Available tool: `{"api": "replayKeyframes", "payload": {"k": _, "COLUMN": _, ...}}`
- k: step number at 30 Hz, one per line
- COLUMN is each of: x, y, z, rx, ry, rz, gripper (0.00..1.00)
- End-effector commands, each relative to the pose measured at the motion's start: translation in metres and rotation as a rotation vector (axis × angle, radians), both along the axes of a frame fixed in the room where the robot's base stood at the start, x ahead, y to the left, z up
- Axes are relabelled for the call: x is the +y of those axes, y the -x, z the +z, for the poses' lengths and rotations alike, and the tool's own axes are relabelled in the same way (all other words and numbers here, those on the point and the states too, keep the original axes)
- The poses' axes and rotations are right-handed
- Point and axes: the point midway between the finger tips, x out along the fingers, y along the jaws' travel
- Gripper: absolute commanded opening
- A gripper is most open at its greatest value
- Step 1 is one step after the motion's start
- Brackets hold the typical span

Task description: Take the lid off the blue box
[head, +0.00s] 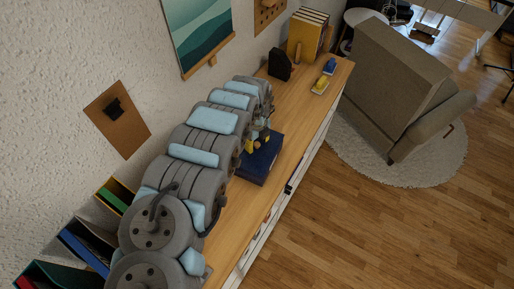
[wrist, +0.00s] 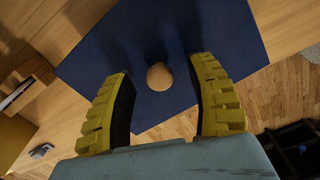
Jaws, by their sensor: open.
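The blue box (head: 260,160) stands on the wooden sideboard, partly hidden behind my arm in the head view. In the wrist view its blue lid (wrist: 215,30) fills the middle. A round wooden knob (wrist: 159,76) sits on the lid. My gripper (wrist: 160,75) is open, with its two yellow ridged fingers on either side of the knob and clear gaps to both. In the head view my gripper (head: 257,141) is just over the box and small. I cannot tell how far the fingertips are above the lid.
The wooden sideboard (head: 232,209) runs along the wall. Farther along it are a yellow item on a small tray (head: 320,85), a blue item (head: 330,66), a black object (head: 280,65) and upright books (head: 308,35). An armchair (head: 392,85) stands on a round rug to the right.

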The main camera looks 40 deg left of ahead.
Motion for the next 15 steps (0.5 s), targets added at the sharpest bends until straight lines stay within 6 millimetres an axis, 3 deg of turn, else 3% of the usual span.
{"api": "replayKeyframes", "payload": {"k": 11, "x": -0.0006, "y": 0.0004, "z": -0.005, "rx": 0.001, "ry": 0.0, "rz": 0.0, "gripper": 0.57}}
{"api": "replayKeyframes", "payload": {"k": 15, "x": -0.0005, "y": 0.0005, "z": -0.0049, "rx": 0.001, "ry": 0.001, "rz": 0.0, "gripper": 0.2}}
